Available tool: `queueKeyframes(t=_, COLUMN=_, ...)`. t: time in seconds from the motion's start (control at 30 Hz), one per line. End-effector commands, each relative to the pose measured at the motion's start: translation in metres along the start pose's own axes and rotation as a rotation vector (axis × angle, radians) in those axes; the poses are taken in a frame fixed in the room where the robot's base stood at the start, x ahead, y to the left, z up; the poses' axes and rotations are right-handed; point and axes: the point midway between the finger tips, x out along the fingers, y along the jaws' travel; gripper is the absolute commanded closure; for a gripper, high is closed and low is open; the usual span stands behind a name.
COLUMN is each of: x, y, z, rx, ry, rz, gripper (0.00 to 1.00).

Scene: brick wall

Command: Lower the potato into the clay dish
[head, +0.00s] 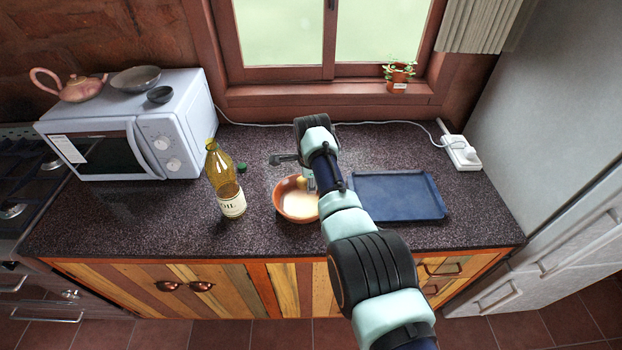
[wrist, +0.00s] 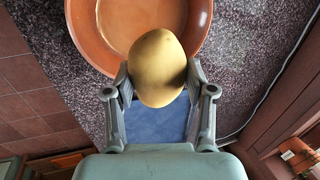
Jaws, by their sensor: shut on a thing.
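The clay dish (head: 279,204) is a round, orange-brown bowl on the dark speckled counter, left of the arm. Its rim also shows at the top of the wrist view (wrist: 84,38). The potato (wrist: 157,66) is smooth and yellow-tan, held between both fingers of my gripper (wrist: 158,80), which is shut on it. In the wrist view the potato overlaps the dish's rim and part of its inside. In the head view my gripper (head: 308,180) is at the dish's far right side, partly hidden by my arm. The height of the potato above the dish is unclear.
A blue tray (head: 398,196) lies right of the arm. An oil bottle (head: 224,182) stands close left of the dish, with a small green cap (head: 242,168) nearby. A microwave (head: 135,125) is at the left. A power strip (head: 461,152) lies at the back right.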

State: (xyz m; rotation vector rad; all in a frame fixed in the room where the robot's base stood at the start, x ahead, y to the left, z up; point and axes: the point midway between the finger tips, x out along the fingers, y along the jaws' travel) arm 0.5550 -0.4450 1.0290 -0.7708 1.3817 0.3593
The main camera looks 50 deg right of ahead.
Motion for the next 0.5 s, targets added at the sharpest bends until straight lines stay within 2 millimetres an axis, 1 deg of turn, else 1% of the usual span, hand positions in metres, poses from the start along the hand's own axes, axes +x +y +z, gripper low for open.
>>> queueKeyframes(t=0.17, x=0.004, y=0.001, z=0.000, rx=0.000, ry=0.000, rz=0.000, gripper=0.83)
queueKeyframes(t=0.5, x=0.024, y=0.007, z=0.000, rx=0.000, ry=0.000, rz=0.000, gripper=0.83)
